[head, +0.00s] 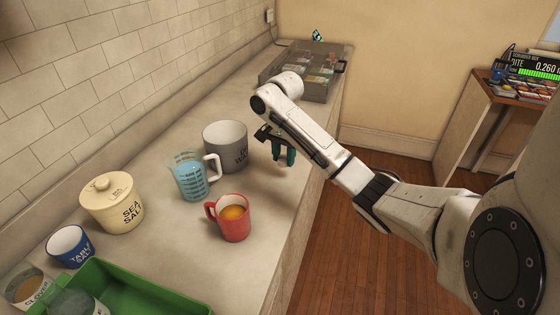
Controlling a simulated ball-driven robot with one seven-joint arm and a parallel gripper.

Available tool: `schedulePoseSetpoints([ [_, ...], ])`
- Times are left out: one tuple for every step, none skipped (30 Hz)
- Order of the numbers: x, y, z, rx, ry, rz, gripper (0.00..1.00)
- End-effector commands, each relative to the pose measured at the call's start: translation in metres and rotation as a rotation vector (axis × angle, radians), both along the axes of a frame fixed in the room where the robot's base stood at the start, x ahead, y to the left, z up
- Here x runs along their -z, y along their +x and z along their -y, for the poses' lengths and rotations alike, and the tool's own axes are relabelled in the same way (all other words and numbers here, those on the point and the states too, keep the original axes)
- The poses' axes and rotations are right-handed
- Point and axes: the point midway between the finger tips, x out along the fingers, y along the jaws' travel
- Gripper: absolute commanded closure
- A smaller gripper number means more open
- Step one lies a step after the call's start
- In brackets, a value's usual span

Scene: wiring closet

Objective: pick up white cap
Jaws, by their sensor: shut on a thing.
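My gripper (284,160) is low over the front part of the worktop, to the right of the grey mug (226,144) and beyond the red mug (235,224). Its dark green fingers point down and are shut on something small. The held thing is hidden or too small to make out, so I cannot tell whether it is the white cap. I see no white cap lying clear on the worktop.
A measuring jug (190,178) with blue contents stands beside the grey mug. A cream salt jar (112,203), blue bowl (68,246) and green tray (145,290) are at left. The worktop's right edge drops to wooden floor.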

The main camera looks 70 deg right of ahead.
Motion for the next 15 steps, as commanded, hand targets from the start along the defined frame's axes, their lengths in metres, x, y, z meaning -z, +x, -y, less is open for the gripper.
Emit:
schedulePoseSetpoints([
  [-0.014,-0.006,0.000,0.002,-0.002,0.001,0.88],
  [-0.018,-0.008,-0.001,0.002,-0.002,0.001,0.88],
  [-0.022,-0.012,-0.003,0.003,-0.003,0.000,0.88],
  [-0.026,-0.015,-0.004,0.003,-0.002,0.001,0.88],
  [-0.030,-0.018,-0.006,0.002,-0.002,0.000,0.88],
  [-0.037,-0.022,-0.007,0.002,-0.003,0.001,0.88],
  [-0.042,-0.026,-0.009,0.003,-0.004,0.001,0.88],
  [-0.047,-0.030,-0.011,0.002,-0.003,0.001,0.88],
  [-0.051,-0.035,-0.014,0.002,-0.002,0.000,0.88],
  [-0.051,-0.041,-0.016,0.004,-0.003,0.001,0.88],
  [-0.053,-0.046,-0.019,0.003,-0.002,0.001,0.88],
  [-0.056,-0.053,-0.023,0.002,0.000,0.001,0.88],
  [-0.058,-0.058,-0.025,0.003,-0.002,0.001,0.88],
  [-0.060,-0.063,-0.026,0.004,-0.003,0.001,0.88],
  [-0.063,-0.069,-0.030,0.003,-0.002,0.001,0.88],
])
